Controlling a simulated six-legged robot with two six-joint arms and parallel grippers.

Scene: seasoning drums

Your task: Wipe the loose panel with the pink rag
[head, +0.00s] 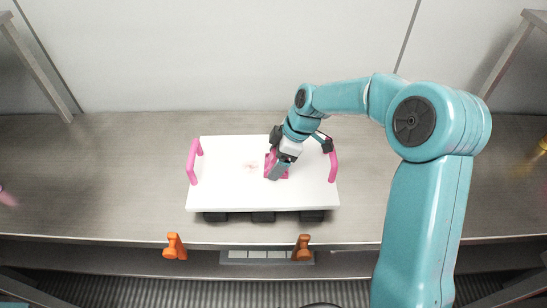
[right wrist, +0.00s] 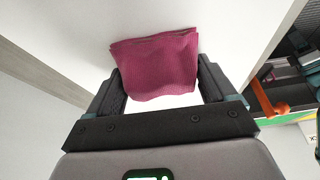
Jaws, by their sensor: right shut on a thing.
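The loose panel (head: 225,190) is a white board with a pink handle at its left and right ends. It lies on the grey counter, and a faint brownish smudge (head: 251,167) marks it left of its middle. My right gripper (head: 277,173) is over the panel, right of the smudge, shut on the pink rag (head: 285,177). In the right wrist view the rag (right wrist: 158,70) is a folded, ribbed, dark pink cloth between the two fingers, against the white panel. I cannot tell whether the rag presses on the panel. My left gripper is not in view.
Dark blocks (head: 262,217) show under the panel's front edge. Two orange clamp-like parts (head: 174,246) (head: 302,248) are at the counter's front edge, with a grey slotted part (head: 267,256) between them.

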